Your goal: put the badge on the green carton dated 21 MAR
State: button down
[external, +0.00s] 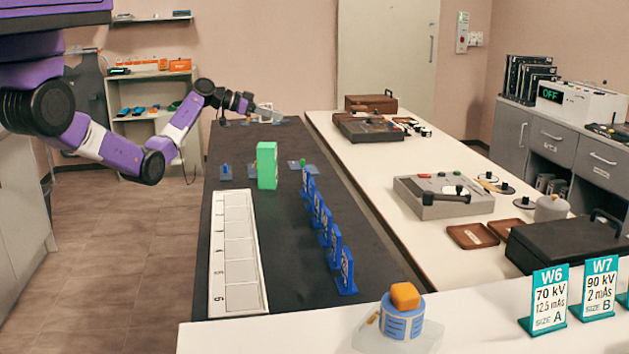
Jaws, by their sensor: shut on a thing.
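A bright green carton (266,166) stands upright on the dark bench top, near its middle. No date can be read on it from here. My gripper (272,114) is low over the far end of the bench, well beyond the carton. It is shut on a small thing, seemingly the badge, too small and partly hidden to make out. Small coloured pieces sit on clear plates: a blue one (226,171) left of the carton and a green and yellow one (302,163) right of it.
A white numbered strip (237,255) lies along the near left of the dark bench (290,260). Several blue upright signs (342,272) line its right side. A white table (365,165) with cases and a grey device (443,197) runs alongside, across a gap.

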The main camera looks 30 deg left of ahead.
aim_at(275, 144)
jog(key=shift+f, duration=3.8)
jog(key=shift+f, duration=0.15)
jog(key=c, duration=1.5)
grip_release()
jog(key=shift+o, duration=0.2)
jog(key=shift+r, duration=0.25)
jog(key=v, duration=1.2)
jog(key=shift+f, duration=0.1)
